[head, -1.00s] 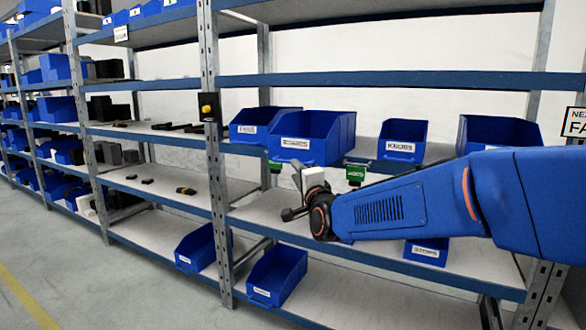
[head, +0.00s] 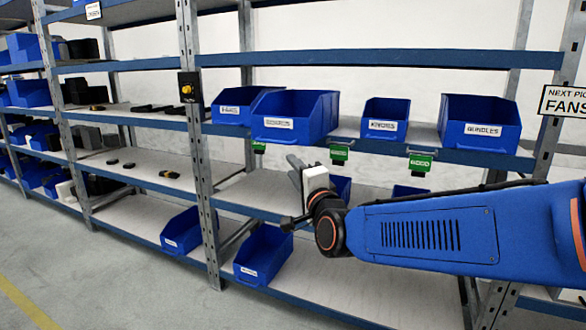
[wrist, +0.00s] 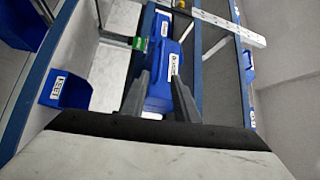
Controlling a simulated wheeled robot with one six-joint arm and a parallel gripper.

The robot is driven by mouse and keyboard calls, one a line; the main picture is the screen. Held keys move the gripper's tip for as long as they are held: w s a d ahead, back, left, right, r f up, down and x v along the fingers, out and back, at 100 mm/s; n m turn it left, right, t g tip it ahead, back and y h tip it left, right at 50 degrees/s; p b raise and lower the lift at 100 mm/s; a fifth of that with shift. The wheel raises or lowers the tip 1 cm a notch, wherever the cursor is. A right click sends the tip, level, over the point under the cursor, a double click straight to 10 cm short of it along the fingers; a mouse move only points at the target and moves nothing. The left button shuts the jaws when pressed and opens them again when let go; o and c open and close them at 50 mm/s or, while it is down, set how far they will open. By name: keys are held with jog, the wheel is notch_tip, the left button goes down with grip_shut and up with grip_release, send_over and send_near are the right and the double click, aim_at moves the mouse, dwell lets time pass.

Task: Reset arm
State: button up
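My blue arm reaches in from the right in the head view, in front of the shelving. My gripper (head: 296,172) is at its left end, fingers pointing up, just below the middle shelf with the blue bins. In the wrist view my gripper (wrist: 160,97) has its two grey fingers apart, with nothing visibly held. A labelled blue bin (wrist: 163,86) shows behind and between the fingers; I cannot tell its distance.
Blue bins stand on the middle shelf, including a large one (head: 296,112) and the handles bin (head: 481,122). Two bins, one nearer (head: 263,255), sit on the lowest shelf. A metal upright (head: 190,140) stands left of my gripper. The floor at left is clear.

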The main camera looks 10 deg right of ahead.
jog(key=s+d+f+n+g+h, duration=0.1)
jog(key=s+d+f+n+g, duration=0.3)
jog(key=s+f, duration=0.3)
jog(key=s+d+f+n+g, duration=0.4)
jog(key=s+f, duration=0.4)
jog(key=s, duration=0.5)
jog(key=s+d+f+n+g+h, duration=0.1)
jog(key=s+d+f+n+g, duration=0.3)
jog(key=s, duration=0.5)
notch_tip(320, 180, down, 4)
jog(key=n+g, duration=0.2)
jog(key=n, duration=0.1)
jog(key=shift+s+r+h, duration=0.2)
jog(key=shift+s+h, duration=0.1)
jog(key=shift+s, duration=0.1)
